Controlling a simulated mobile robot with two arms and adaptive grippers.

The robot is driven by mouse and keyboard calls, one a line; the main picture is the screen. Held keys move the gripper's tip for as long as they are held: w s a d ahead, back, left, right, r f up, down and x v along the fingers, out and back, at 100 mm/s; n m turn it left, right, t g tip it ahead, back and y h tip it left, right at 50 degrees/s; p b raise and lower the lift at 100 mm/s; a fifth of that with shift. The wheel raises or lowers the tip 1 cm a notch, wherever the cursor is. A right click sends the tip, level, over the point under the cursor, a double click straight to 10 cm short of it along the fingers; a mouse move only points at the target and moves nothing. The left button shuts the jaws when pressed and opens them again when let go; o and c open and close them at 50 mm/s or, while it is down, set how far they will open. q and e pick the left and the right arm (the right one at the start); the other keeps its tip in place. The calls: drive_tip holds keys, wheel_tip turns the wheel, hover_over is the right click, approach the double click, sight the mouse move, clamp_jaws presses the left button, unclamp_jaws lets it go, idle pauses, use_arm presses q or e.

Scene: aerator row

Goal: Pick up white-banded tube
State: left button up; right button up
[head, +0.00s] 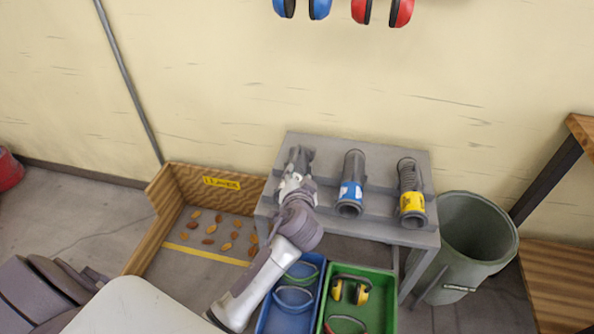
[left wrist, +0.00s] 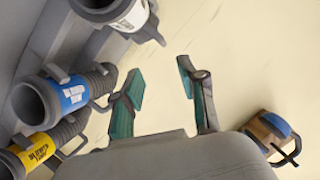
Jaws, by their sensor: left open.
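The white-banded tube (left wrist: 125,15) is a grey tube with a white label, cut off by the top edge of the left wrist view. In the head view my left arm covers most of its place at the left end of the grey stepped rack (head: 390,228). My left gripper (head: 300,158) is over that end of the rack. In the left wrist view its two fingers (left wrist: 163,88) are spread with nothing between them. The tube is outside the fingers. My right gripper is not in view.
A blue-banded tube (head: 351,185) and a yellow-banded tube (head: 411,190) lie on the rack to the right. A blue bin (head: 264,318) and a green bin (head: 388,300) stand in front. A grey barrel (head: 490,262) stands right, a wooden-walled pen (head: 160,190) left.

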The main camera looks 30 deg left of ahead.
sight(297, 154)
use_arm(q)
drive_tip(key=x, duration=1.3)
drive_tip(key=shift+w+a+r, duration=0.1)
drive_tip(key=shift+w+a, duration=0.1)
drive_tip(key=shift+a, duration=0.15)
drive_tip(key=shift+c, duration=0.3)
clamp_jaws()
